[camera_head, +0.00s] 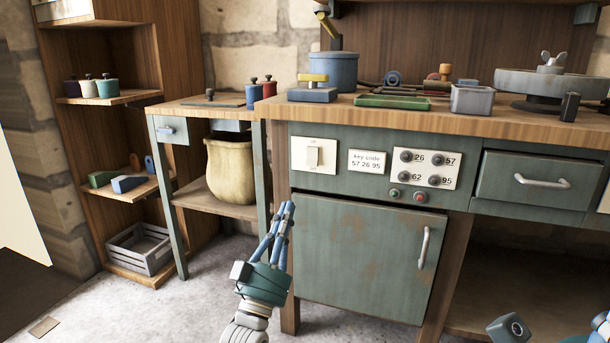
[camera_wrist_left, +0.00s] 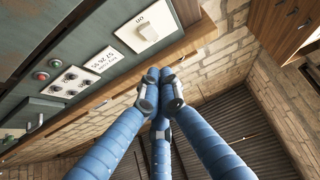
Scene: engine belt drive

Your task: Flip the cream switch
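The cream switch (camera_head: 314,157) is a rocker on a cream plate at the left end of the green workbench front. It also shows at the top of the left wrist view (camera_wrist_left: 148,30). My left gripper (camera_head: 287,207) has blue fingers pointing up, below and slightly left of the switch in the head view, with a gap between. In the left wrist view its fingertips (camera_wrist_left: 157,78) are together with nothing seen between them. Only a small piece of my right gripper (camera_head: 602,328) shows at the bottom right corner; its fingers cannot be made out.
A key code label (camera_head: 367,162) and a plate with several dark knobs (camera_head: 424,167) are right of the switch. Red and green buttons (camera_head: 407,195) sit below them. A cabinet door (camera_head: 360,256) is underneath. The worktop edge (camera_head: 430,118) overhangs the panel. Open floor lies left.

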